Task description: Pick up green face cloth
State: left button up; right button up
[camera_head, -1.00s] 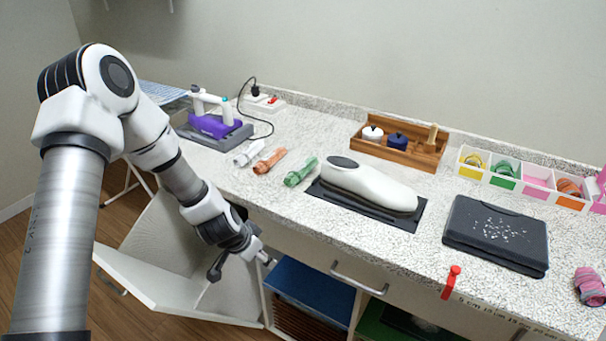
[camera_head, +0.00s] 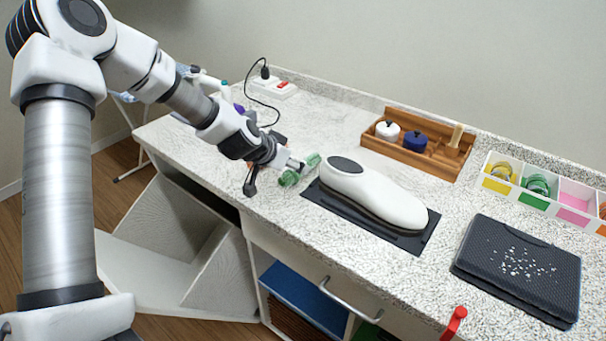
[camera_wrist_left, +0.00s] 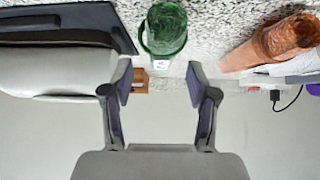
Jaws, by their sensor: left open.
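The green face cloth (camera_head: 290,179) is a rolled bundle on the speckled counter, left of the white shoe-shaped form. My left gripper (camera_head: 275,177) is close beside it, and partly covers it in the head view. In the left wrist view the green cloth (camera_wrist_left: 166,26) lies at the top, beyond the open fingers and roughly in line with the gap between them. A small white tag shows at its end. The fingers of the left gripper (camera_wrist_left: 160,88) are apart with nothing between them. My right gripper is not in view.
An orange roll (camera_wrist_left: 283,40) lies beside the green one in the wrist view. The shoe-shaped form (camera_head: 375,195) sits on a dark mat on the other side. A wooden tray (camera_head: 414,151), divided bins (camera_head: 545,205) and a dark pad (camera_head: 518,262) stand further right.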

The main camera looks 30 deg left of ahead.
pick_arm(q)
jog(key=b+x, duration=0.3)
jog(key=x, duration=0.2)
jog(key=shift+w+f, duration=0.1)
jog(key=shift+f, duration=0.2)
jog(key=shift+w+r, duration=0.1)
jog(key=shift+w, duration=0.05)
jog(key=shift+s+r, duration=0.3)
jog(key=shift+c, duration=0.4)
jog(key=c, duration=0.8)
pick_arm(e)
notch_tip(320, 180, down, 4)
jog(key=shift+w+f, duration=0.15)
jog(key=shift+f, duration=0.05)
pick_arm(q)
jog(key=shift+c, duration=0.2)
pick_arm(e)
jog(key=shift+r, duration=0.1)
